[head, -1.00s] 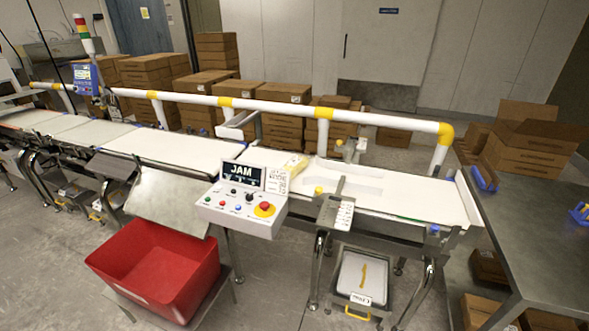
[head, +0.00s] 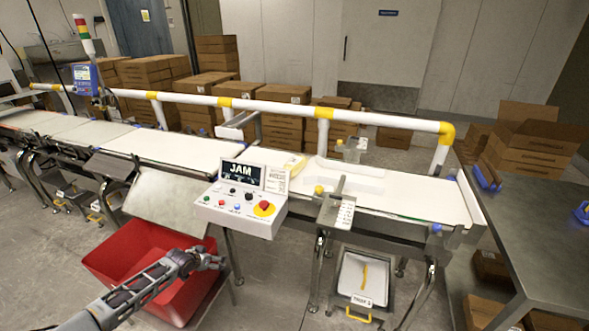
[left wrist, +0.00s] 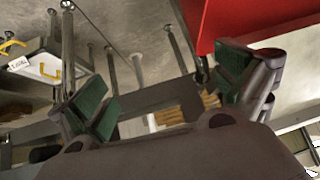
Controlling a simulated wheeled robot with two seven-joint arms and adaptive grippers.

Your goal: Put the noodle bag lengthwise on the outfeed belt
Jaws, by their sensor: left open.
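A pale yellow pack (head: 293,163), seemingly the noodle bag, lies on the line behind the control box. It is partly hidden by the box and its label card, so its full outline and direction cannot be told. The white outfeed belt (head: 420,195) runs right from there and its right part is bare. My left gripper (head: 214,261) is in front of the line, over the red bin's right side and left of and below the control box, well apart from the pack. In the left wrist view its green-padded fingers (left wrist: 165,92) are spread with nothing between them. My right gripper is not in view.
The control box (head: 240,203) reads JAM and stands out in front of the belt. The red bin (head: 130,262) is below. A white rail with yellow joints (head: 325,113) runs behind the belts. A bracket with a yellow knob (head: 330,205) stands at the belt's front edge.

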